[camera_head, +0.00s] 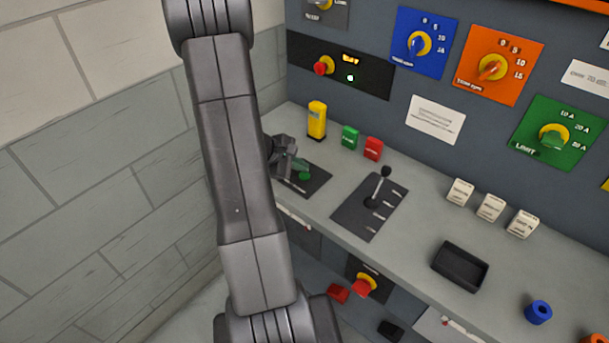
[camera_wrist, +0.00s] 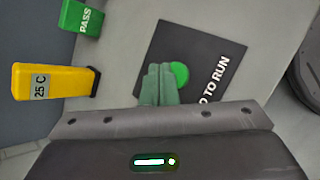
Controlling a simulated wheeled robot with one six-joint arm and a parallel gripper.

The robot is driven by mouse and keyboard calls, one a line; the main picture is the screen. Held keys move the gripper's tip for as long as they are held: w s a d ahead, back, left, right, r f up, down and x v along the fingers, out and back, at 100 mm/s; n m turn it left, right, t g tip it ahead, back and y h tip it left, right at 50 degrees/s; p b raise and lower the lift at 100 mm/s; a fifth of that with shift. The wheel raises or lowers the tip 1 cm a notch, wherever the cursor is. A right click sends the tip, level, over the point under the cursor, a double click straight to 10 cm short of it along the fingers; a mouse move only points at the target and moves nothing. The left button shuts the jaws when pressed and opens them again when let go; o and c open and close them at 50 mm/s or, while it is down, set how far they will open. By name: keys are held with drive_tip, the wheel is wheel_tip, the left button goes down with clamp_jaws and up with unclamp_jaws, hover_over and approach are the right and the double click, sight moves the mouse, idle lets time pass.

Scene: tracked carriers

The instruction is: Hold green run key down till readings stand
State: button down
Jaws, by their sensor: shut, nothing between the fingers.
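The green run key (camera_wrist: 180,73) is a round button on a black plate (camera_wrist: 205,45) whose visible lettering ends in "TO RUN". In the head view the key (camera_head: 305,176) shows on its plate (camera_head: 318,183) at the back left of the bench. My gripper (camera_wrist: 160,68) is shut and empty. Its fingertips overlap the left edge of the key in the wrist view. In the head view my gripper (camera_head: 292,165) is just left of the key, partly behind my arm. I cannot tell whether the tips touch the key or whether it is pressed.
A black panel (camera_head: 374,79) has a small amber display (camera_head: 350,59), too small to read surely, and a lit green lamp (camera_head: 350,77). A yellow block (camera_head: 317,120), green block (camera_head: 350,138) and red block (camera_head: 373,148) stand behind the key. A lever (camera_head: 380,185) stands to the right.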

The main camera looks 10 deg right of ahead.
sight(300, 176)
drive_tip(key=shift+f+b, duration=0.25)
drive_tip(key=shift+b, duration=0.1)
drive_tip(key=shift+f+b, duration=0.2)
drive_tip(key=shift+b, duration=0.25)
drive_tip(key=shift+f+b, duration=0.5)
drive_tip(key=shift+b, duration=0.15)
idle(0.6)
drive_tip(key=shift+r, duration=0.2)
idle(3.4)
drive_tip(key=shift+r+p, duration=0.55)
drive_tip(key=shift+r, duration=0.2)
drive_tip(key=shift+r, duration=0.1)
drive_tip(key=shift+r+p, duration=1.55)
drive_tip(key=shift+r, duration=0.85)
